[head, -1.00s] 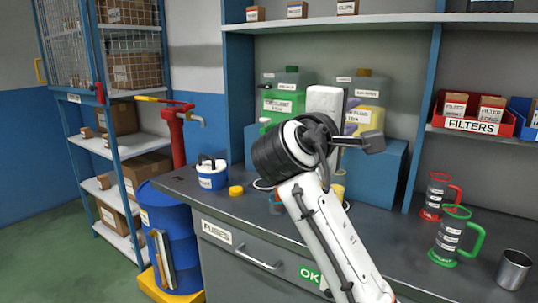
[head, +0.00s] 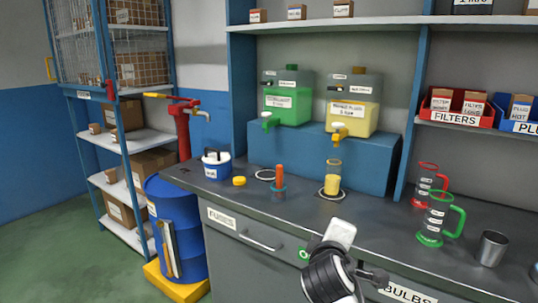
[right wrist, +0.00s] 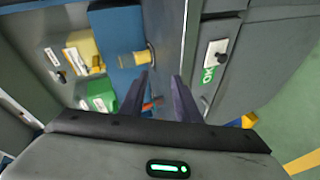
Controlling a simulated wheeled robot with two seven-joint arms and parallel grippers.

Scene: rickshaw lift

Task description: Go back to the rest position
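My right arm comes in at the bottom of the head view, with its gripper (head: 376,280) low in front of the counter's drawers. In the right wrist view my right gripper (right wrist: 159,84) has its two dark fingers apart, with nothing held between them. A measuring cup of yellow liquid (head: 332,184) stands upright on the counter below the yellow dispenser (head: 352,115), apart from my gripper. It also shows beyond the fingers in the right wrist view (right wrist: 128,59). My left gripper is not in view.
The dark counter (head: 395,222) holds a green dispenser (head: 288,103) on a blue riser, a small cup with a red-orange item (head: 279,182), a white-blue tub (head: 216,165), red (head: 423,185) and green (head: 436,220) handled jugs and a metal cup (head: 491,248). A blue drum (head: 178,230) stands left.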

